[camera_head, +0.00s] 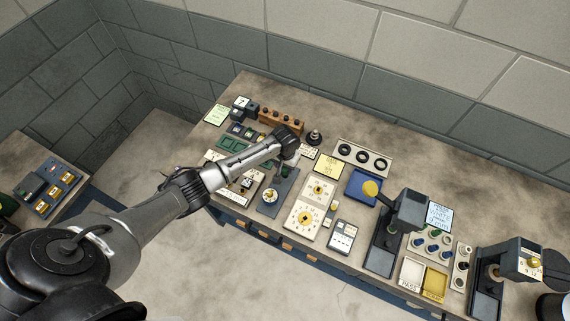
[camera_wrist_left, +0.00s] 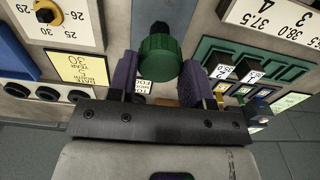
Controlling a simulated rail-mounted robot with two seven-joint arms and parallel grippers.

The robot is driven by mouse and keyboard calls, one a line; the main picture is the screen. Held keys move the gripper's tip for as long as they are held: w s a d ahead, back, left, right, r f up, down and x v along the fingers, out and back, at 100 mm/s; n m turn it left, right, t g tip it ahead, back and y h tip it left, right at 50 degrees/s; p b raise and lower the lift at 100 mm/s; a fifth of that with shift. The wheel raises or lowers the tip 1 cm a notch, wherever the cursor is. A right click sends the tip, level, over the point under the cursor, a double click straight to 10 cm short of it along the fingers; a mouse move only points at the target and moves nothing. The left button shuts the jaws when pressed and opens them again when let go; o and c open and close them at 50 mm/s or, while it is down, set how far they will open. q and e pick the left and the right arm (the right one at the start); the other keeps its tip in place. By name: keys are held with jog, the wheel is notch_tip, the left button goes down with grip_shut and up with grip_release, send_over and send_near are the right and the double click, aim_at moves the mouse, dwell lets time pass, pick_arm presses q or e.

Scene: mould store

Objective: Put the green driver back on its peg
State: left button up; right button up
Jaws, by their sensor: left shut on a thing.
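My left gripper (camera_wrist_left: 158,80) has its two purple fingers shut on a ribbed green grip, which looks like the green driver (camera_wrist_left: 158,60). A dark round end shows just beyond it in the left wrist view; its lower part is hidden. In the head view my left gripper (camera_head: 290,152) is over the bench by a dark grey stand (camera_head: 272,203), and the driver is too small there to tell. A pale holder (camera_head: 419,241) at the right carries blue and green pieces; I cannot tell which peg is the driver's. My right gripper is not in view.
The bench is crowded. Near the gripper are a wooden rack (camera_head: 282,119), a cream dial plate (camera_head: 304,218) and a yellow card (camera_head: 327,166). A blue tray (camera_head: 364,188) and a tall dark device (camera_head: 402,215) stand to the right. Bare bench shows along the back.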

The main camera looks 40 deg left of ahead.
pick_arm(q)
jog(key=shift+f+b, duration=0.3)
jog(key=shift+f, duration=0.35)
dwell(0.4)
jog(key=o, duration=1.5)
jog(key=shift+o, duration=0.2)
jog(key=shift+r, duration=0.15)
jog(key=shift+r+p, duration=3.6)
jog(key=shift+p, duration=0.65)
